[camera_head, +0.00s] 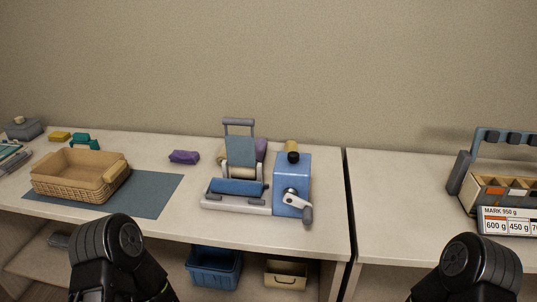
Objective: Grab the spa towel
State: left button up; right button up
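I cannot tell for sure which thing is the spa towel. A blue roll (237,187) lies across the front of a grey-white device (222,204) in the middle of the table. A small purple folded or bundled thing (184,157) lies on the table left of the device. Part of another purple thing (261,149) shows behind the device, mostly hidden. My two black arms show at the bottom edge, left and right, apart from all of these. Neither gripper's fingers are in view.
A wicker basket (75,189) stands on a blue-grey mat (153,196) at left. A blue box with a crank (293,180) adjoins the device. A blue bin (213,270) and a beige bin (285,274) sit below. A weight rack (506,190) stands right; the right table's left part is clear.

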aim_at(225, 186)
jog(key=j+z, duration=0.75)
